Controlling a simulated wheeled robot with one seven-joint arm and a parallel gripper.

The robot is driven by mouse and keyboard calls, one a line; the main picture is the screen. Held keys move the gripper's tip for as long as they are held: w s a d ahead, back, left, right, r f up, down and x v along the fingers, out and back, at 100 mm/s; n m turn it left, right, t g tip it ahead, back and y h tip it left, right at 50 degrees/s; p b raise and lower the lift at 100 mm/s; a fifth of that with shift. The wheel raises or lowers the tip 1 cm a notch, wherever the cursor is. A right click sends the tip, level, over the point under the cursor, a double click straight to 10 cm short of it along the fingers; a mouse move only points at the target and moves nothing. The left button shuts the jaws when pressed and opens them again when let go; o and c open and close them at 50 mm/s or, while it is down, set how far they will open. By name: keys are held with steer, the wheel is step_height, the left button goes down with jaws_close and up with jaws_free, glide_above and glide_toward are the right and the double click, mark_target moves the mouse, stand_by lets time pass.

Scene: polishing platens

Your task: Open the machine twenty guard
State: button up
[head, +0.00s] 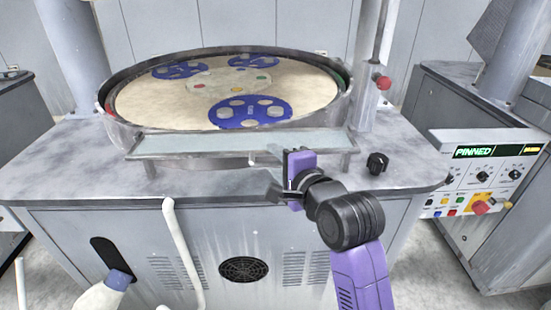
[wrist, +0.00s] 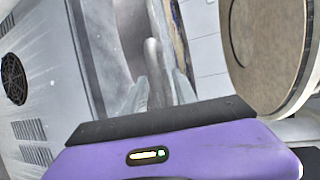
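The near machine has a round, raised basin (head: 121,130) with a tan platen inside. A flat, pale, see-through guard panel (head: 200,144) runs along the basin's front on short brackets, lying low and level. A small pale tab (head: 252,160) hangs from its front edge. My gripper (head: 270,173) is just in front of the panel's right half, close to the tab, fingers pointing left. Its fingers look apart, with nothing clearly held. In the wrist view, my gripper (wrist: 162,92) has a rounded pale bar (wrist: 152,55) beyond its fingers; contact is unclear. No machine number is legible.
Blue discs (head: 250,112) lie on the platen. A black knob (head: 377,163) stands on the deck to the right, and a red button (head: 384,83) is on a post. A white pipe (head: 181,250) and a pale bottle (head: 104,292) are at the front. A control panel reads PINNED (head: 474,152).

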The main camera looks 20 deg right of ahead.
steer(key=c, duration=0.7)
steer(key=shift+f, duration=0.15)
jaws_close()
